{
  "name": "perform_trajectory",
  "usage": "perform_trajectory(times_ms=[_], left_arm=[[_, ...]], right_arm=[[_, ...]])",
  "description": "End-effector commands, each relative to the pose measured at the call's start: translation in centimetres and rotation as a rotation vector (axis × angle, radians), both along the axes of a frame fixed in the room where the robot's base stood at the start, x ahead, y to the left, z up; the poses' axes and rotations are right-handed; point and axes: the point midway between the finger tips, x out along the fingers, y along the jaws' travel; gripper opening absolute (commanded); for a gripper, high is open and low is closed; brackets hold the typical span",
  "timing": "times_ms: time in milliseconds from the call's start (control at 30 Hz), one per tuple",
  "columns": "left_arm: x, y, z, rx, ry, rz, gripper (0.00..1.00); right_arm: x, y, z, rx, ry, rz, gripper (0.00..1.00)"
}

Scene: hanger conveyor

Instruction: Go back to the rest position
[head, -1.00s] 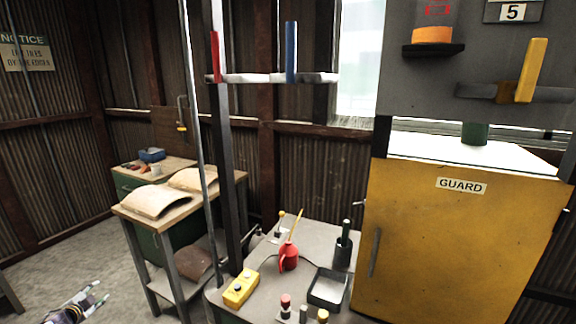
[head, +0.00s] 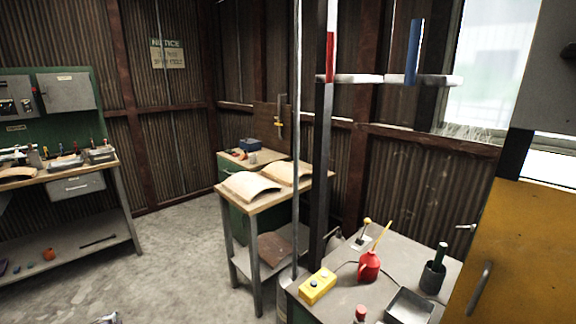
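A small part of my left gripper (head: 109,319) shows at the bottom edge of the head view, over the concrete floor. Most of it is cut off, so I cannot tell whether it is open or shut. My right gripper is not in view. No object can be seen in the visible part of the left gripper.
A grey table (head: 337,291) with a yellow button box (head: 318,286), red oil can (head: 369,267) and dark cup (head: 432,278) stands at lower right, beside a yellow guard door (head: 520,250). A wooden bench (head: 262,203) stands mid-view, a workbench (head: 118,182) at left. Floor between is clear.

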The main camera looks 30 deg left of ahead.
Motion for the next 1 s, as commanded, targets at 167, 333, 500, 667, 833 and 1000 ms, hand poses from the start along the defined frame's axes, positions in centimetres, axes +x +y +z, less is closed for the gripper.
perform_trajectory(times_ms=[167, 333, 500, 667, 833, 1000], left_arm=[[-2.8, -0.6, -1.7, -0.01, 0.04, 0.027, 0.46], [-3.6, -3.4, -4.6, -0.055, 0.039, 0.04, 0.46], [-4.7, -7.3, -8.2, -0.115, 0.039, 0.056, 0.46], [-5.9, -12.6, -12.6, -0.191, 0.04, 0.077, 0.46], [-7.2, -19.0, -17.0, -0.277, 0.04, 0.1, 0.46], [-8.3, -25.7, -20.8, -0.363, 0.041, 0.123, 0.46]], right_arm=[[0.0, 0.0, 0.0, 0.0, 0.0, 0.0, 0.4], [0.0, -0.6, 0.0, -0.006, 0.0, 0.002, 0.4], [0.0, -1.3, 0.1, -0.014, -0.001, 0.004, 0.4], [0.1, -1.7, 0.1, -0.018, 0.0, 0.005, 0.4], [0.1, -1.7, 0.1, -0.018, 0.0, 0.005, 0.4], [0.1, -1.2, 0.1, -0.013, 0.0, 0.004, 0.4]])
